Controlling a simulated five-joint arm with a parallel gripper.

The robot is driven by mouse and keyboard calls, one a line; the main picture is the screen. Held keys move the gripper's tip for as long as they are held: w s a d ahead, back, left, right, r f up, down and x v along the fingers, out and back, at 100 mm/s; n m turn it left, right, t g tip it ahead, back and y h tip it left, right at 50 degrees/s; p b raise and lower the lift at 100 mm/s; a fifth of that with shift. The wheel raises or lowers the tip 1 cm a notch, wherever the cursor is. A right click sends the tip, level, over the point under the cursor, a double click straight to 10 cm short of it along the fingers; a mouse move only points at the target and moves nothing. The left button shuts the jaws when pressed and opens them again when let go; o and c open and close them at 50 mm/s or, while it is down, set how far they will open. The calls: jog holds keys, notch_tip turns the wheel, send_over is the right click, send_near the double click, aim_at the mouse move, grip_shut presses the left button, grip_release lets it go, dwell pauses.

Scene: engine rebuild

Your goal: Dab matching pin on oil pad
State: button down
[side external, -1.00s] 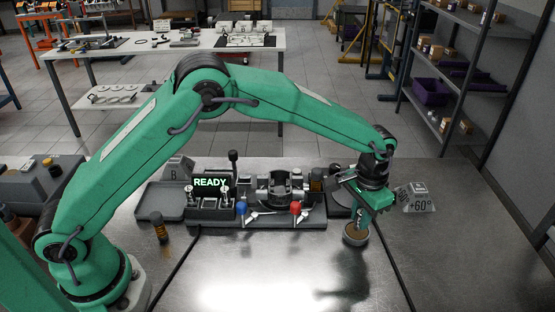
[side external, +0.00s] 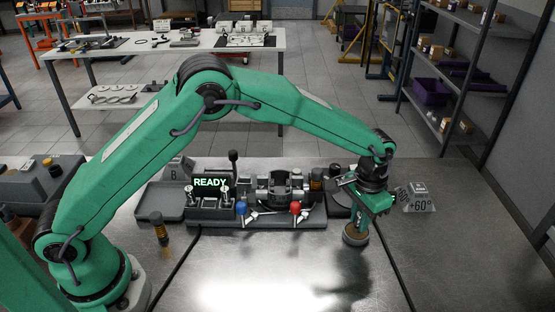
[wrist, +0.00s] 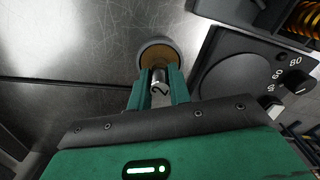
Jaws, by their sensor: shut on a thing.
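My gripper (wrist: 160,90) is shut on a small metal pin (wrist: 159,76) with a dark mark like a "2" on its end. The oil pad (wrist: 172,52) is a brown disc in a round grey dish, and the pin stands over it in the wrist view. In the side view my gripper (side external: 358,224) is right above the oil pad (side external: 355,236). The pin's lower end is hidden there, so I cannot tell whether it touches the pad. Other pins (side external: 224,193) stand in the dark holder by the READY display (side external: 210,182).
A fixture with blue and red knobs (side external: 295,208) stands left of the pad. A +60° block (side external: 418,198) is to the right. A dial plate (wrist: 240,82) lies beside the pad. The front bench is clear.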

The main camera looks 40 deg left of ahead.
jog(key=shift+f, duration=0.55)
dwell(1.0)
jog(key=shift+r, duration=3.6)
jog(key=s+a+r+n, duration=0.1)
jog(key=s+a+r, duration=0.2)
jog(key=a, duration=0.5)
jog(key=s+a+r+n, duration=0.1)
jog(key=s+a+r, duration=0.2)
jog(key=a, duration=0.6)
jog(key=s+a+r+n, duration=0.1)
jog(key=s+a+r, duration=0.2)
jog(key=a, duration=0.5)
jog(key=shift+s+a+r+n, duration=0.2)
jog(key=shift+s+a+n, duration=0.2)
jog(key=shift+s, duration=0.3)
